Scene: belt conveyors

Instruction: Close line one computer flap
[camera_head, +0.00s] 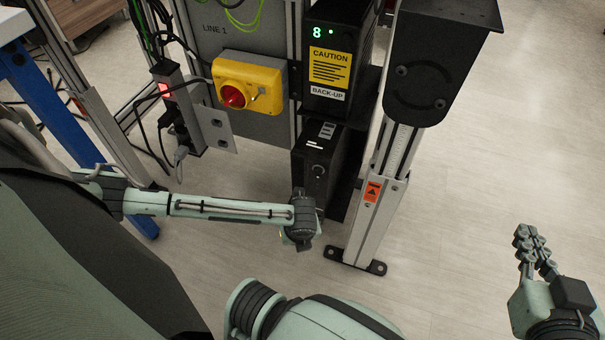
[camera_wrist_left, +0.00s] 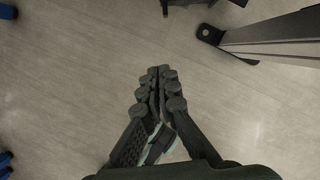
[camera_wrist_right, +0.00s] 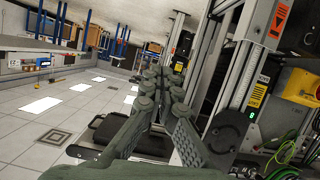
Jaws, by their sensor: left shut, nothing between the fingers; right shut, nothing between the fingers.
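The black computer (camera_head: 322,160) stands low in the rack under LINE 1, below a black back-up unit. Its front shows a small white label and a round button or lock. I cannot make out its flap or whether it is open; my left wrist covers the lower front. My left arm reaches across from the left, and its wrist is just in front of the computer's lower part. The left gripper (camera_wrist_left: 158,78) is shut and empty in the left wrist view, pointing over bare floor. My right gripper (camera_head: 534,250) is shut and empty, out at the far right; it also shows in the right wrist view (camera_wrist_right: 160,78).
The back-up unit (camera_head: 338,62) carries a yellow caution label. A yellow box with a red rotary switch (camera_head: 249,85) is to its left. A metal post (camera_head: 378,200) with a floor foot stands right of the computer. The floor at right is clear.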

